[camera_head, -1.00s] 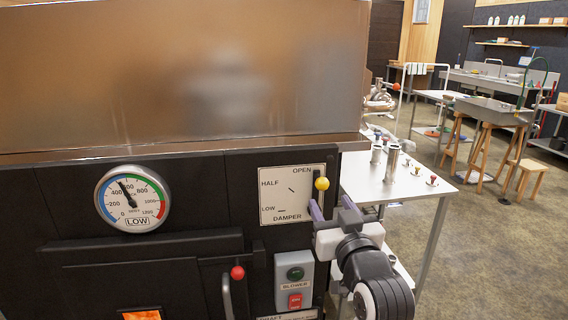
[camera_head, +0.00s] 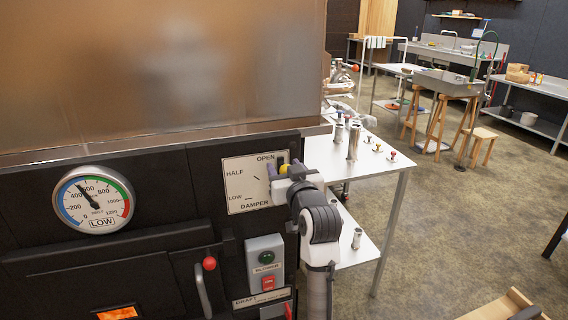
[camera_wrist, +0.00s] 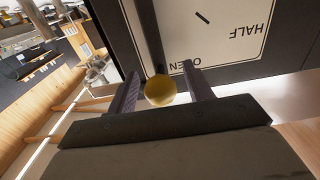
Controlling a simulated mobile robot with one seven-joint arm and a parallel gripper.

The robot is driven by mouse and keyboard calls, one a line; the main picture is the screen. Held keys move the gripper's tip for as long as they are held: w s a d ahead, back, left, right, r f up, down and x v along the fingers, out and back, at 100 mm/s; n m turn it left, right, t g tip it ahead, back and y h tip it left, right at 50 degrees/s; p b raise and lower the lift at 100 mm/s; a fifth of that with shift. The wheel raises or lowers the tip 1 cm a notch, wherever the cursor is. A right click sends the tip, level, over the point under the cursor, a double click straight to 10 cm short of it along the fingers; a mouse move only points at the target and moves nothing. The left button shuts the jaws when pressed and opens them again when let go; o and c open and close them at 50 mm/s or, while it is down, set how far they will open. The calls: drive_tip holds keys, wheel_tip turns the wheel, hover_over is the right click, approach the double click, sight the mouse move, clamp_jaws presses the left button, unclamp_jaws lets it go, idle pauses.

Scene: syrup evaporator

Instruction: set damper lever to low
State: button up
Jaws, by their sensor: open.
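The damper plate (camera_head: 236,186) is a white panel marked OPEN, HALF and LOW on the dark evaporator front. The damper lever's yellow knob (camera_head: 283,169) is at the plate's right side, close to OPEN. In the wrist view the plate is upside down, and the dark lever bar (camera_wrist: 148,38) leads to the yellow knob (camera_wrist: 160,91). My gripper (camera_wrist: 160,73) is open, with one finger on each side of the knob and visible gaps between. In the head view my gripper (camera_head: 284,168) partly covers the knob and the plate's upper right edge.
A blower box (camera_head: 265,264) with green and red buttons is below the plate. A red-knobbed handle (camera_head: 209,264) and a round gauge (camera_head: 93,199) are to the left. A white table (camera_head: 374,158) with metal cylinders stands close on the right.

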drive_tip(key=shift+w+a, duration=0.15)
drive_tip(key=shift+w, duration=0.25)
drive_tip(key=shift+c, duration=0.3)
clamp_jaws()
drive_tip(key=shift+a, duration=0.1)
